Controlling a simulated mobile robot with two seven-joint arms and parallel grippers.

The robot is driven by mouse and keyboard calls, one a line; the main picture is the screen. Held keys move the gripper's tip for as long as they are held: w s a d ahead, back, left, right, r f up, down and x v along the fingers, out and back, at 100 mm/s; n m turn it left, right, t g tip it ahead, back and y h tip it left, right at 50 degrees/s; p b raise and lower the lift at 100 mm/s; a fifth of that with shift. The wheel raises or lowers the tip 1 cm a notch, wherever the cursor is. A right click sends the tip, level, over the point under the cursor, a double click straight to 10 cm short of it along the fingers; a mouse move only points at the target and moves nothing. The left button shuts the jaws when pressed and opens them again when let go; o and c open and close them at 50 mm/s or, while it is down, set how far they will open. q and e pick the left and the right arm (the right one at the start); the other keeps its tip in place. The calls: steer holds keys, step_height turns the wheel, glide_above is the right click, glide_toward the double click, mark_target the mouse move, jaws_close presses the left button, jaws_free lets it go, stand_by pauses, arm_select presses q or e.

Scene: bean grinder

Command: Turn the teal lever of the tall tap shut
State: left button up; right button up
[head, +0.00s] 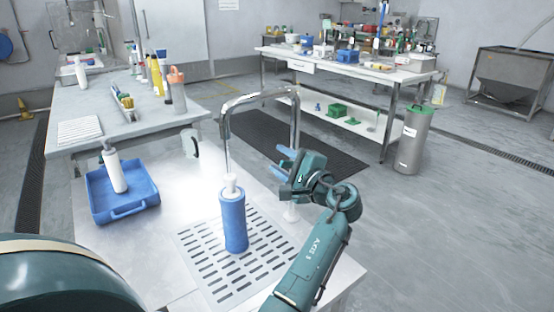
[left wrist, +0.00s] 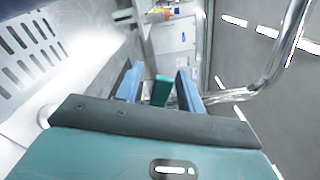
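The tall tap (head: 262,95) is a chrome arched pipe, and its pipe also shows at the right of the left wrist view (left wrist: 285,60). In the left wrist view the teal lever (left wrist: 162,91) stands between the two blue fingers of my left gripper (left wrist: 161,88), with gaps on both sides. The gripper is open around it. In the head view my left gripper (head: 286,162) is beside the tap's upright; I cannot make out the lever there. A thin line, perhaps water, runs from the spout to a blue bottle (head: 234,220). My right gripper is not in view.
The bottle stands on a slotted drain plate (head: 205,262). A blue tray (head: 130,206) holding a white bottle sits to the left. Bottles stand on a table (head: 105,105) behind. A steel bin with a green lid (head: 410,140) and a workbench (head: 340,68) are farther back.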

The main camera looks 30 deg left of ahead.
arm_select(q)
steer(key=shift+a, duration=0.1)
stand_by(0.3)
jaws_close()
stand_by(0.4)
